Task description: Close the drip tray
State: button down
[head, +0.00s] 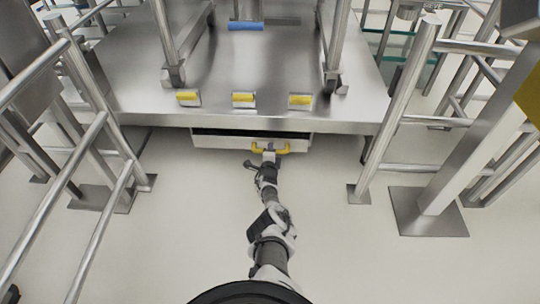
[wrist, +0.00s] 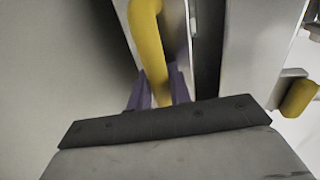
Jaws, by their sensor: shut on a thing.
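The drip tray (head: 220,142) is a shallow grey drawer under the front edge of the steel platform. It stands partly out, with a dark gap along its top. Its yellow handle (head: 284,148) is on the front face, and my gripper (head: 270,150) reaches it from the front. In the wrist view the purple fingers of my gripper (wrist: 160,92) are shut on the yellow handle (wrist: 146,40). The tray's front face (wrist: 177,30) shows just behind the handle. The fingertips are partly hidden by the handle and the gripper body.
The steel platform (head: 350,115) overhangs the tray and carries several yellow-topped blocks (head: 243,99). Metal railings stand at left (head: 95,130) and right (head: 400,110). A post with a square base plate (head: 428,212) is at right. The pale floor in front is clear.

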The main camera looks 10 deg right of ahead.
jog(key=shift+w+d+r, duration=0.1)
jog(key=shift+w, duration=0.35)
jog(key=c, duration=1.3)
grip_release()
jog(key=shift+w, duration=0.1)
jog(key=shift+c, duration=0.2)
jog(key=shift+s+r+p, duration=0.3)
jog(key=shift+s+p, duration=0.35)
jog(key=shift+p, duration=0.3)
jog(key=p+v, duration=1.2)
jog(key=shift+s+a+f, duration=0.25)
jog(key=shift+s+f, duration=0.05)
jog(key=shift+f, duration=0.05)
jog(key=shift+s, duration=0.1)
